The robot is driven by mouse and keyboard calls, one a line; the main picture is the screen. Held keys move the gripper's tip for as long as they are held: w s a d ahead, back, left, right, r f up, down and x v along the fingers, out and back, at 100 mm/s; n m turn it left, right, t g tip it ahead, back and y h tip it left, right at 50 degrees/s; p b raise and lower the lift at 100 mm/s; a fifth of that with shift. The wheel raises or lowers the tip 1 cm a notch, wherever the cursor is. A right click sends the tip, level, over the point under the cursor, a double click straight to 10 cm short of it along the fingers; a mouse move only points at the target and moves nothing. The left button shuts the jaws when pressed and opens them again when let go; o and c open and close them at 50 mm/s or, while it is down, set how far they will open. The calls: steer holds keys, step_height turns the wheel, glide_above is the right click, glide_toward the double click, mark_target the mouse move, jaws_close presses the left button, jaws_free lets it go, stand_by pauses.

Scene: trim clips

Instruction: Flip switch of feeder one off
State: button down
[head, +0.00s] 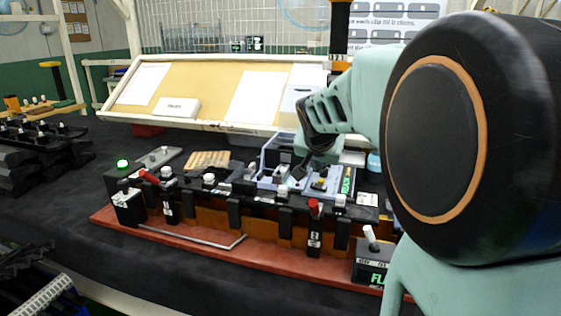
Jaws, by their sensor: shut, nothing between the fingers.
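A fixture on a red base (195,237) carries a row of dark clamps. A red-tipped switch lever (148,177) at its left leans to the left, above a black block (169,208) whose small white mark may be a 1. A second red-tipped lever (313,207) stands nearly upright above a black block marked 2 (314,241). I cannot read a feeder name on either. My gripper (299,171) is shut and empty, pointing down over the grey-blue trays behind the row, right of the first lever and apart from it. Its tips are small and partly hard to make out.
A black box with a green light (123,165) is at the left end; a box with a white-tipped lever (370,262) is at the right. A tilted board (215,92) stands behind. Dark parts (40,140) lie far left. My arm hides the right side.

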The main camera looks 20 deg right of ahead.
mark_target(314, 185)
step_height(314, 185, down, 2)
steer(key=shift+w+f+b, duration=0.1)
steer(key=shift+b, duration=0.4)
steer(key=shift+a+f+b, duration=0.25)
steer(key=shift+f+b, duration=0.4)
steer(key=shift+f, duration=0.2)
steer(key=b, duration=0.1)
steer(key=f+b, duration=0.1)
steer(key=b, duration=0.1)
steer(key=shift+w+a+f, duration=0.15)
steer(key=shift+a, duration=0.1)
steer(key=shift+r+p, duration=0.35)
steer(key=shift+p, duration=0.05)
steer(key=shift+d, duration=0.1)
